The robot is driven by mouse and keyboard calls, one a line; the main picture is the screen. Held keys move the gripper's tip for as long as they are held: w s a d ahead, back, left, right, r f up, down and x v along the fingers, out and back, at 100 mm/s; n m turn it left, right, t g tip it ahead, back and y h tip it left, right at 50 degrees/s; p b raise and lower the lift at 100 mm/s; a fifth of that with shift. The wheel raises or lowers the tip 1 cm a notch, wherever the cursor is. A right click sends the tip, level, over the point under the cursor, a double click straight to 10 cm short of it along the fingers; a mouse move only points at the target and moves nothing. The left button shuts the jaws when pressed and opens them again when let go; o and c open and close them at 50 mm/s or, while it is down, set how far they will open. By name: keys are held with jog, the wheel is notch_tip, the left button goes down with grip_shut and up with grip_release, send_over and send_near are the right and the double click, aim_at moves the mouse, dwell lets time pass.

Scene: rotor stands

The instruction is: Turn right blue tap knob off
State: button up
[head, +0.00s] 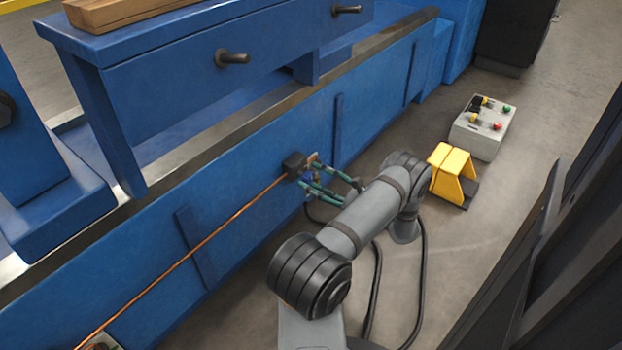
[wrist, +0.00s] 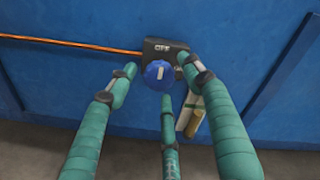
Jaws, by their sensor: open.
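The blue tap knob (wrist: 158,75) is round, with a white bar mark on its face, standing close to upright. It sits on a black box (wrist: 165,48) with the word OFF above the knob, fixed to the blue wall. My gripper (wrist: 160,84) has three green fingers spread around the knob, one left, one right and one below. They look open and I cannot tell whether any touches the knob. In the head view, my gripper (head: 316,180) is at the black box (head: 293,164), and the blue knob (head: 307,177) shows partly between the fingers.
An orange cable (head: 190,250) runs left from the box along the blue machine wall (head: 245,215). White and tan tags (wrist: 191,116) hang beside the right finger. A yellow pedal guard (head: 452,168) and a grey control box (head: 483,128) stand on the floor at right.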

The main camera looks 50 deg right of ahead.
jog(key=s, duration=1)
jog(key=shift+a, duration=0.1)
jog(key=w, duration=1.2)
jog(key=shift+m, duration=0.3)
jog(key=shift+s, duration=0.15)
